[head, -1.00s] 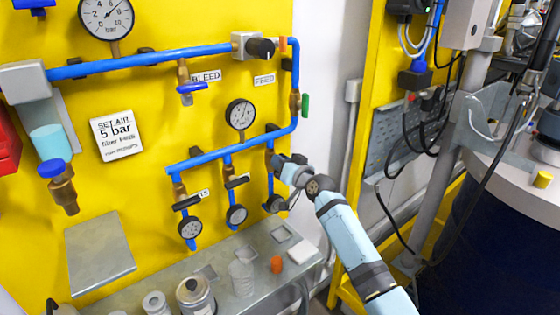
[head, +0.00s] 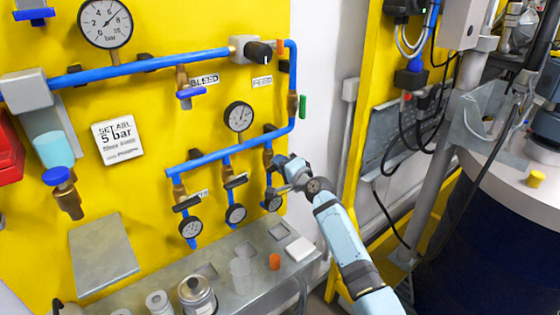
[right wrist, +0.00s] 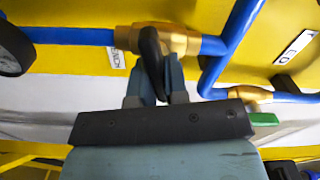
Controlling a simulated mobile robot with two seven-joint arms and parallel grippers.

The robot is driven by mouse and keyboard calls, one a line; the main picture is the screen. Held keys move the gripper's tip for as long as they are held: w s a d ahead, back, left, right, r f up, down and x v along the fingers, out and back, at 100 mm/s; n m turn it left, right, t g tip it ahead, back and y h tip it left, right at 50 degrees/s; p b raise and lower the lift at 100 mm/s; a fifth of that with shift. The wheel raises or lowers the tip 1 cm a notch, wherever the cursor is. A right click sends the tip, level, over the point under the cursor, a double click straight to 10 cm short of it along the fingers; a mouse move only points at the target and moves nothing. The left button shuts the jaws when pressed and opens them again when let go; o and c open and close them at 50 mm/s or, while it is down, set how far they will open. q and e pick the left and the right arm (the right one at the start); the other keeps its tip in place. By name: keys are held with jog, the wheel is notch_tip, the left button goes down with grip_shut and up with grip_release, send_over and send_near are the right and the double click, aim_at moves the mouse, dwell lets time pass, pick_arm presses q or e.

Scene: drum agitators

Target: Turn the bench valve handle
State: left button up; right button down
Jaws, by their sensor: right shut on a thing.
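The bench valve is a brass body (right wrist: 183,38) on a blue pipe in the right wrist view. Its black lever handle (right wrist: 152,58) stands between the two fingers of my right gripper (right wrist: 157,80), which is shut on it. In the head view my right gripper (head: 279,168) is at the rightmost of three short branch pipes under the blue manifold. It hides most of that valve and its handle there. My left gripper is not in view.
A grey bench (head: 222,262) below carries a metal canister (head: 197,294), a clear cup and an orange piece (head: 274,261). A green-handled valve (head: 303,106) sits above right. A dark drum (head: 500,240) stands right.

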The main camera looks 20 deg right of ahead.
jog(key=shift+f+m+p, duration=0.2)
jog(key=shift+m+p, duration=0.25)
jog(key=shift+m, duration=1.05)
jog(key=c, duration=1.1)
grip_release()
jog(key=shift+c, duration=0.2)
jog(key=b+v, duration=0.1)
jog(key=v, duration=1.3)
jog(key=shift+w, duration=0.1)
